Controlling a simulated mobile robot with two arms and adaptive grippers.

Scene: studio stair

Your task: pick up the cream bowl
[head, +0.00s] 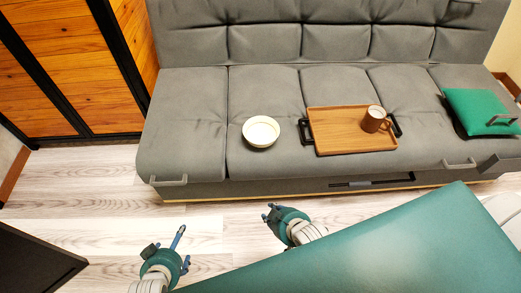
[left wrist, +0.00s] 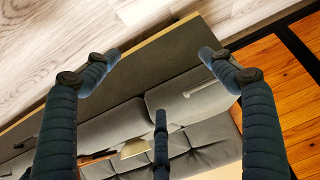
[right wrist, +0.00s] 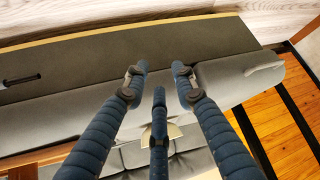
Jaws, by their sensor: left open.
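The cream bowl (head: 261,131) sits upright on the front part of the grey sofa seat, left of the wooden tray. It also shows in the left wrist view (left wrist: 134,148), partly hidden, and in the right wrist view (right wrist: 174,131), partly behind a finger. My left gripper (head: 174,250) is over the floor in front of the sofa, below and left of the bowl in the head view, with its fingers spread and empty. My right gripper (head: 271,212) is also in front of the sofa, apart from the bowl. Its fingertips stand a small gap apart with nothing between them.
A wooden tray (head: 340,137) with black handles holds a brown mug (head: 374,119), right of the bowl. A green cushion (head: 480,110) lies at the right of the sofa (head: 182,130). A dark panel (head: 35,265) is at the lower left. The seat left of the bowl is clear.

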